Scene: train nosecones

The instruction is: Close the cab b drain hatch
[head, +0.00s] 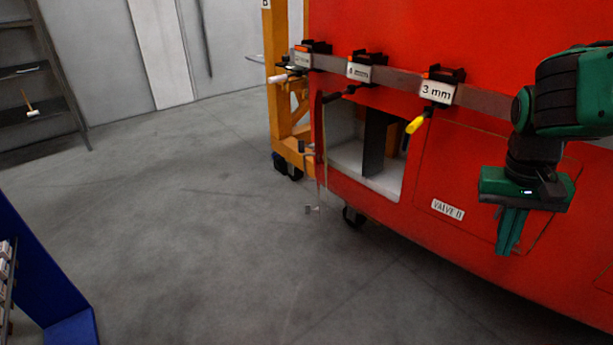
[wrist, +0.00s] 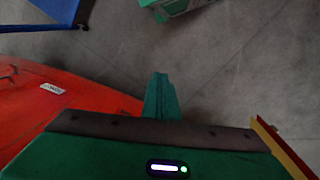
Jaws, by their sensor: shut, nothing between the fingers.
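The red nosecone (head: 375,215) has an open rectangular compartment (head: 385,182) low on its left part, with a dark upright plate inside. A narrow red panel (head: 318,145) stands out at the left edge of this opening, seen nearly edge-on; it looks like the hatch, swung open. No label naming it as the drain hatch can be read. My gripper (head: 509,232) points down, shut and empty, in front of the closed panel right of the opening, by the VALVE B label (head: 447,209). In the wrist view my gripper's fingers (wrist: 161,92) are together, with nothing between them.
A grey rail with several clamped tags, one reading 3 mm (head: 437,91), runs above the opening. A yellow handle (head: 415,125) hangs from it. A yellow frame on castors (head: 283,110) stands left of the opening. A blue rack (head: 50,290) is at lower left. The floor between is clear.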

